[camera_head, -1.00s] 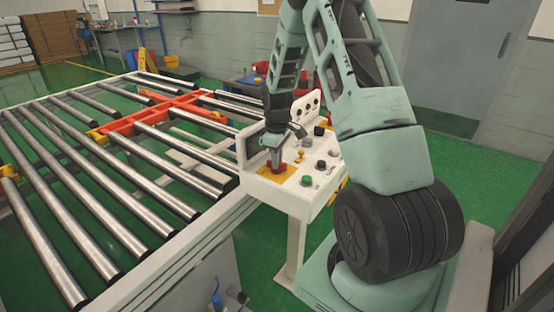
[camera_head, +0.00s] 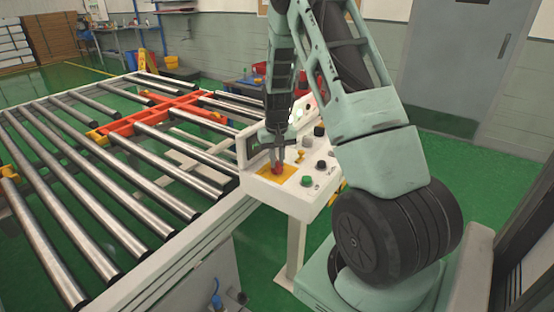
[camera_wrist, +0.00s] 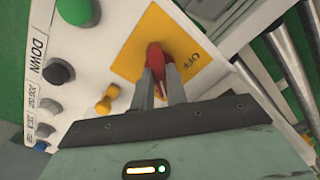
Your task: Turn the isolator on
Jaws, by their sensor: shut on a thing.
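The isolator is a red handle (camera_wrist: 157,60) on a yellow plate (camera_wrist: 190,50) on the control box; an "OFF" label shows on the plate in the wrist view. My gripper (camera_wrist: 160,80) is shut on the red handle, one finger on each side of it. In the head view my gripper (camera_head: 278,163) points down at the red handle (camera_head: 277,170) on the yellow plate (camera_head: 290,179). The handle is partly hidden by my fingers, so its exact angle is hard to tell.
The white control box (camera_head: 290,203) also carries a green button (camera_head: 307,181), black knobs (camera_head: 322,165) and a small yellow knob (camera_head: 300,155). The roller conveyor (camera_head: 120,170) stands directly to the left. Green floor is open behind the box.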

